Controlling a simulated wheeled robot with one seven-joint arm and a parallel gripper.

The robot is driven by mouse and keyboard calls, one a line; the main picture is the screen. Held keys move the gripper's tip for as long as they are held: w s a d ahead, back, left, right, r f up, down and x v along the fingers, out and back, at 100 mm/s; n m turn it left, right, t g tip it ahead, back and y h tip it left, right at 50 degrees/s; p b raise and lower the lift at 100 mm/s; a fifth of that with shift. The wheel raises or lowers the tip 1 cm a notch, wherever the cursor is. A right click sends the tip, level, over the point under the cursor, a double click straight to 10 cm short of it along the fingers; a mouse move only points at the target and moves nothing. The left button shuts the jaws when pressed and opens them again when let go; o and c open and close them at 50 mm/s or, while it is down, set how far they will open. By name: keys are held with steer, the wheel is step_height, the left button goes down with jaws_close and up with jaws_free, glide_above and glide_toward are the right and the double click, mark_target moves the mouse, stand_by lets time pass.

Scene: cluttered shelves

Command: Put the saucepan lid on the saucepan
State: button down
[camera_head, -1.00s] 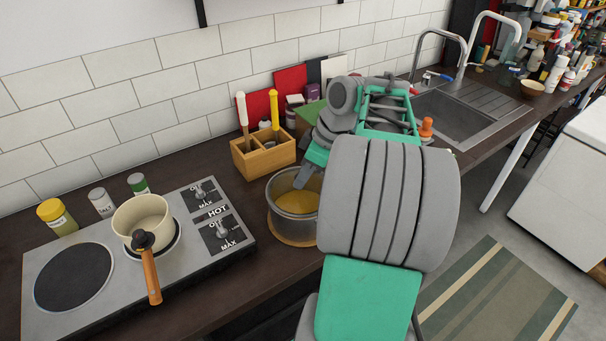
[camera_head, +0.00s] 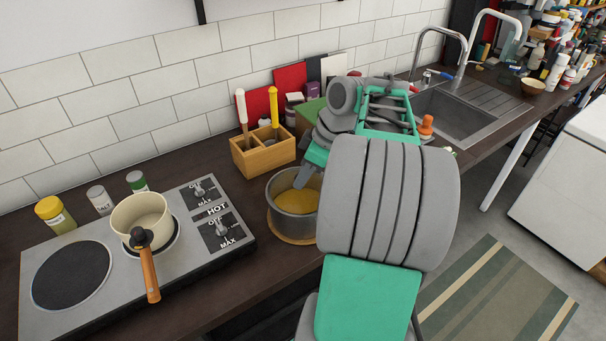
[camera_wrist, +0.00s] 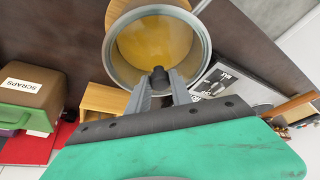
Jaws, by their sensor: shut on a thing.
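The gripper's tips (camera_head: 302,180) reach down into the pot. The join of knob and disc is hard to see.
The hob (camera_head: 90,312) fills the counter's left part. A wooden utensil box (camera_head: 262,160) stands behind the pot. Salt and spice jars (camera_head: 98,203) line the hob's back. The sink (camera_head: 455,110) is at the right, beyond my arm.

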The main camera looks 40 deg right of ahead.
steer(key=c, duration=1.1)
jaws_free()
step_height(320, 180, up, 6)
steer(key=p, duration=0.5)
steer(key=shift+r, duration=0.1)
steer(key=w+a+m, duration=0.1)
steer(key=a+m, duration=0.1)
steer(key=a, duration=0.7)
steer(key=s+a+f+m+h, duration=0.1)
steer(key=s+a, duration=0.2)
steer(key=a, duration=0.1)
steer(key=s+a+f+m, duration=0.1)
steer(key=s+a+m, duration=0.1)
steer(key=s+a, duration=0.1)
steer(key=s+a+f+m+h, duration=0.1)
steer(key=s+a+m, duration=0.1)
steer(key=a, duration=0.3)
steer(key=shift+s+a+f+h, duration=0.2)
steer(key=shift+s+a+h, duration=0.1)
steer(key=shift+s+a, duration=0.1)
